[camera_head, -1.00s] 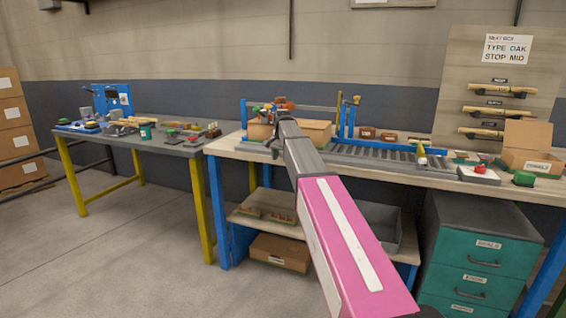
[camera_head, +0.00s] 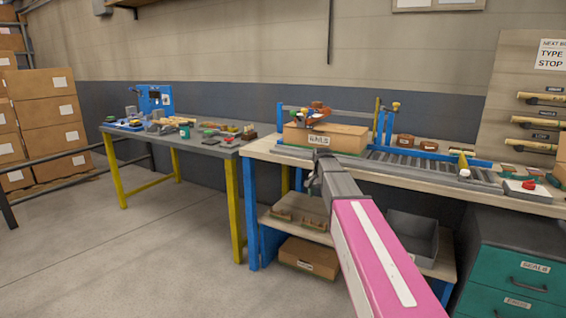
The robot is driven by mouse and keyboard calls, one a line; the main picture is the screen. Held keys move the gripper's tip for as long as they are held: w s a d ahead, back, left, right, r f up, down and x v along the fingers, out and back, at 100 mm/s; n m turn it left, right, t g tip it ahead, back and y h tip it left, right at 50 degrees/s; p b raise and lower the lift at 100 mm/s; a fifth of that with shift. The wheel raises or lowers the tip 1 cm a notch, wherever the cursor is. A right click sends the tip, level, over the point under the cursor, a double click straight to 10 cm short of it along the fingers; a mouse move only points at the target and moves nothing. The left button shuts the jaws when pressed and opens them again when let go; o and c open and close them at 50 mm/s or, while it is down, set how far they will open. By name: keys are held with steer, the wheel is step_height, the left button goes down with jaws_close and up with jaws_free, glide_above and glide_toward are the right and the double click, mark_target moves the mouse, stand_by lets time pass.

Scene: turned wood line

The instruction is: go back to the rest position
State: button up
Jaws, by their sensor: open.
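My arm reaches up from the bottom right in pink and grey. My gripper (camera_head: 318,166) is at its far end, in front of the wooden bench's (camera_head: 262,150) front edge and below the cardboard box (camera_head: 352,139) on it. It is small and dark here; I see nothing held in it. The box stands upright on the bench by the blue frame, its label facing me. A red and brown item shows at the top of the box; I cannot tell whether it is inside.
A roller track (camera_head: 420,165) runs right along the bench. Below are a shelf with a grey bin (camera_head: 412,236) and a teal drawer cabinet (camera_head: 525,262). A grey table (camera_head: 218,148) with tools stands left, stacked cartons (camera_head: 50,108) further left. The left floor is clear.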

steer(key=s+f+n, duration=0.3)
steer(key=s+f, duration=0.6)
steer(key=s, duration=0.5)
steer(key=s+d+f+n, duration=0.1)
steer(key=s+f+n, duration=0.1)
steer(key=s+f, duration=0.8)
steer(key=s, duration=0.3)
steer(key=shift+s+f+n, duration=0.15)
steer(key=shift+s+n, duration=0.25)
